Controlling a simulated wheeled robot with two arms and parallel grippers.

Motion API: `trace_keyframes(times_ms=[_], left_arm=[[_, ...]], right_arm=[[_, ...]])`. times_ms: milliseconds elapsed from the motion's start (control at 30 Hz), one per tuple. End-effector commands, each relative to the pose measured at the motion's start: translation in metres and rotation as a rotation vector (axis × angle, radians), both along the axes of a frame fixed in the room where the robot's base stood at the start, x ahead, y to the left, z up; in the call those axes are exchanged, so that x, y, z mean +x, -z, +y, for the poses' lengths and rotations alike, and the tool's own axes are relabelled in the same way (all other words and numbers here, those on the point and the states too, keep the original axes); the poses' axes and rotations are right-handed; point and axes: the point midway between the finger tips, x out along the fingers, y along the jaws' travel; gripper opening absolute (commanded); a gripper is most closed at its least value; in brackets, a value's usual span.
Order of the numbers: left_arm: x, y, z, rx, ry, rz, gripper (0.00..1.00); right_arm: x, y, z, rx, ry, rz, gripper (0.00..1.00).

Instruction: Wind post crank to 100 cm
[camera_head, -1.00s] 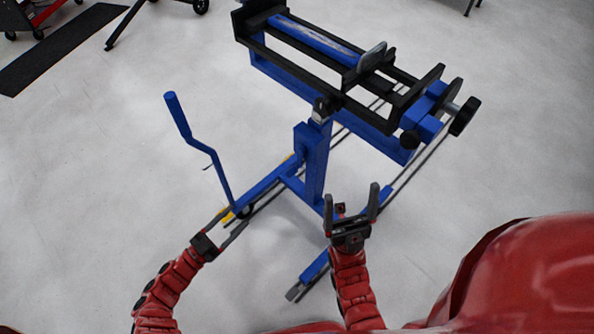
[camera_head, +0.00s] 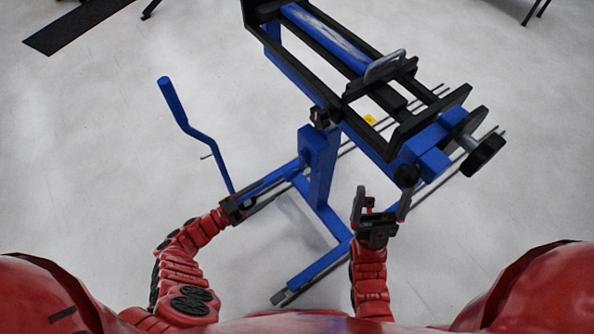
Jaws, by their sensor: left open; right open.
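The post crank (camera_head: 200,137) is a bent blue rod with a thicker grip at its top, standing up to the left of the blue post (camera_head: 320,165) of the stand. My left gripper (camera_head: 262,192) is open, low beside the crank's lower end and the blue base beam; whether it touches them I cannot tell. My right gripper (camera_head: 383,203) is open and empty, fingers pointing up, to the right of the post and below the stand's blue end block. No height reading shows clearly.
The stand's black top frame (camera_head: 345,95) holds a blue bar and a grey handle. A black knob (camera_head: 482,155) sticks out at its right end. A blue foot (camera_head: 315,272) reaches toward me between my arms. A dark mat (camera_head: 75,28) lies far left. Open floor surrounds the stand.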

Motion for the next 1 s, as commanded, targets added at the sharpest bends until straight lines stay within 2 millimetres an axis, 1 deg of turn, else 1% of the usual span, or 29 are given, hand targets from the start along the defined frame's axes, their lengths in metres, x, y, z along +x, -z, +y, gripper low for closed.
trace_keyframes(times_ms=[33,300,500,600,700,967,1000], left_arm=[[0.008,-0.002,-0.012,-0.003,0.003,-0.003,0.64],[0.044,0.0,-0.066,-0.003,0.002,-0.004,0.64],[0.064,0.0,-0.093,-0.003,0.002,-0.004,0.64],[0.069,0.0,-0.102,-0.002,0.0,-0.002,0.64],[0.071,0.0,-0.105,0.0,-0.001,0.0,0.64],[0.072,0.0,-0.107,0.0,0.0,0.0,0.64],[0.072,0.0,-0.107,0.0,0.0,0.0,0.61]], right_arm=[[0.0,0.001,0.0,0.0,0.0,0.0,0.89],[0.0,0.009,0.0,0.0,0.0,0.0,0.89],[0.0,0.017,0.0,0.0,0.0,0.0,0.89],[0.0,0.019,0.0,0.0,0.0,0.0,0.89],[0.0,0.019,0.0,0.0,0.0,0.0,0.89],[0.0,0.019,0.0,0.0,0.0,0.0,0.89],[0.0,0.019,0.0,0.0,0.0,0.0,0.89]])
